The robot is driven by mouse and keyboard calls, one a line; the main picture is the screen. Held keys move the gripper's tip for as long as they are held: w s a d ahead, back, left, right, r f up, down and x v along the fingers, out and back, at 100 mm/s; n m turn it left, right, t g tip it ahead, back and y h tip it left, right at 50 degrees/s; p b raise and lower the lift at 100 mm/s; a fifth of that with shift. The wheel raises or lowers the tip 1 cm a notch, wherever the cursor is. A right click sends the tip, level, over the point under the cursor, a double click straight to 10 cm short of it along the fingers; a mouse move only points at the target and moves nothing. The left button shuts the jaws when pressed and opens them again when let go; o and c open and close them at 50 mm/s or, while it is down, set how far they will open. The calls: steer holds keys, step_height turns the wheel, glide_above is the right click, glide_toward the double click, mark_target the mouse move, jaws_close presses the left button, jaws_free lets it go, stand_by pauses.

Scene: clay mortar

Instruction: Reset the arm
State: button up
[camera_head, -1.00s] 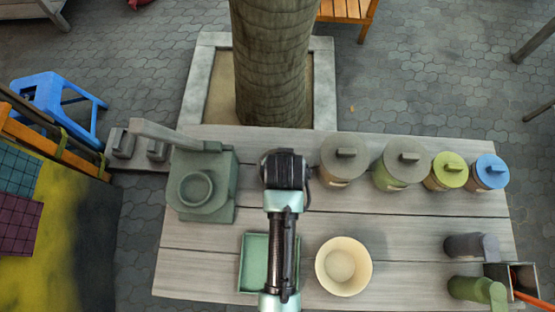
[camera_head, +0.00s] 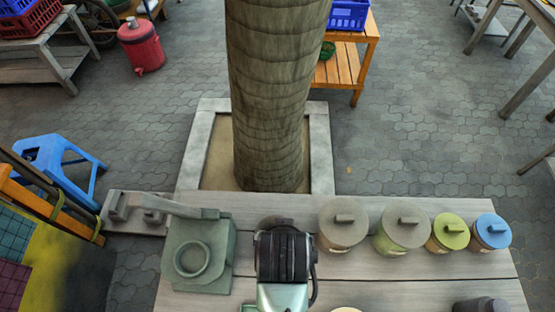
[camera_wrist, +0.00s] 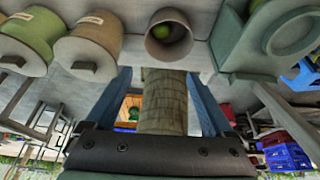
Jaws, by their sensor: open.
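My arm shows at the bottom middle of the head view, over the wooden table (camera_head: 400,296). Its fingers are hidden there. In the wrist view my gripper (camera_wrist: 160,100) has its two blue-grey fingers wide apart, with nothing between them but the distant tree trunk. A beige round vessel (camera_wrist: 151,47) with a green round thing (camera_wrist: 162,31) inside shows at the top of the wrist view, beyond the fingers and apart from them.
A grey-green press (camera_head: 199,255) stands left of my arm. Several lidded jars (camera_head: 343,225) stand in a row to the right. A tree trunk (camera_head: 270,100) rises behind the table. A blue stool (camera_head: 58,160) is on the paving at left.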

steer(key=w+r+t, duration=0.4)
steer(key=w+r, duration=0.1)
steer(key=r, duration=0.5)
steer(key=w+r+t, duration=0.3)
steer(key=w+r, duration=0.2)
steer(key=r, duration=0.5)
steer(key=w+r+t, duration=0.4)
steer(key=w+r, duration=0.1)
steer(key=r, duration=0.5)
steer(key=s+r+t, duration=0.3)
steer(key=r+t, duration=0.1)
steer(key=r, duration=0.6)
steer(key=s+r+t, duration=0.4)
steer(key=r, duration=0.7)
steer(key=s+r+t, duration=0.3)
steer(key=s+r, duration=0.1)
steer(key=r, duration=0.6)
steer(key=shift+s+r+t, duration=0.2)
steer(key=shift+r+t, duration=0.2)
